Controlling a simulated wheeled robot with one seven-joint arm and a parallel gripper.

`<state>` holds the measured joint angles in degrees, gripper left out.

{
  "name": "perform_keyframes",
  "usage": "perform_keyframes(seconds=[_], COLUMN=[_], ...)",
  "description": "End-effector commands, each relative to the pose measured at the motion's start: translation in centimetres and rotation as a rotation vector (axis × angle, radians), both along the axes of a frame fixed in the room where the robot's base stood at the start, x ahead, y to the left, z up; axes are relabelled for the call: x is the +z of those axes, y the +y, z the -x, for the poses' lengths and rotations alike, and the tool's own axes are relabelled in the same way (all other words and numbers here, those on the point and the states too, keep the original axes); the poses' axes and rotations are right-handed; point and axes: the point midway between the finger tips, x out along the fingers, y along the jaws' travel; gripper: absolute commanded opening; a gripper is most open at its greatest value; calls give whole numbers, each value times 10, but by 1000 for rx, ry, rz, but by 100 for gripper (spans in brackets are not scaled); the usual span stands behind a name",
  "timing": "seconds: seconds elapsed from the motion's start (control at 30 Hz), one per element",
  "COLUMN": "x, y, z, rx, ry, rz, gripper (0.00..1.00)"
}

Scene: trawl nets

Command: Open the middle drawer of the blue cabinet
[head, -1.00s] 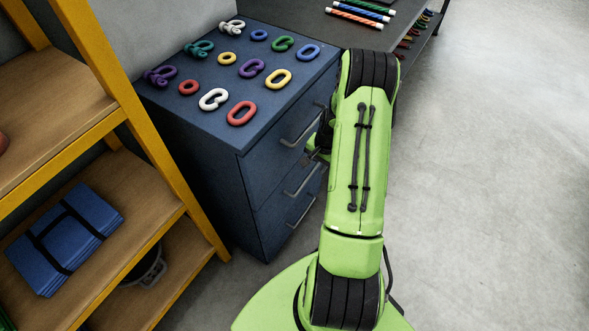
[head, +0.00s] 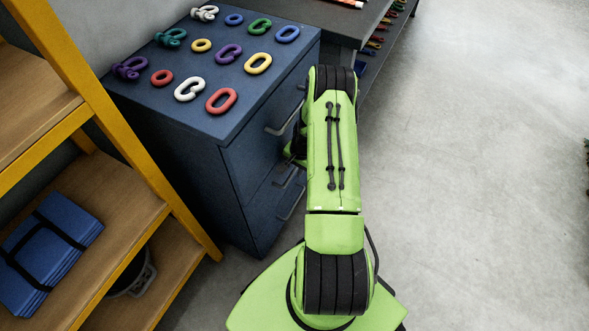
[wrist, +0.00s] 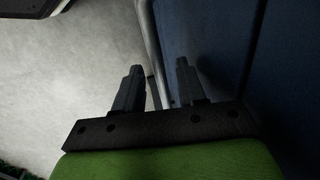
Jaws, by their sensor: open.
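The blue cabinet (head: 195,175) stands left of my arm in the head view, with three drawers and grey bar handles. The top handle (head: 284,121) is clear; the middle handle (head: 287,176) is partly hidden beside my gripper (head: 294,154). The drawers look shut. In the wrist view my gripper (wrist: 157,70) is open, its two dark fingers apart. A grey handle bar (wrist: 150,45) runs between the fingers, along the blue cabinet front (wrist: 205,40). I cannot tell whether the fingers touch it.
Coloured rings and shackle-like pieces (head: 221,101) lie on the cabinet top. A yellow-framed shelf (head: 150,150) with a strapped blue bundle (head: 48,250) stands at left. A dark bench (head: 345,20) adjoins behind. Open grey floor (head: 470,180) lies at right.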

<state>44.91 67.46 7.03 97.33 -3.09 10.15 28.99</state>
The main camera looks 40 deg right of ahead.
Motion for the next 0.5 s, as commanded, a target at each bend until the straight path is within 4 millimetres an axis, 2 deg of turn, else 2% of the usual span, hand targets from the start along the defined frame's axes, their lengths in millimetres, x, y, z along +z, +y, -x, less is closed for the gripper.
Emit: perform_keyframes(seconds=[0.2, 0.43, 0.5], x=[0, 1, 1], y=[0, 0, 0], z=[0, 0, 0], rx=[0, 0, 0], ry=[0, 0, 0], rz=[0, 0, 0], gripper=[39, 3, 0])
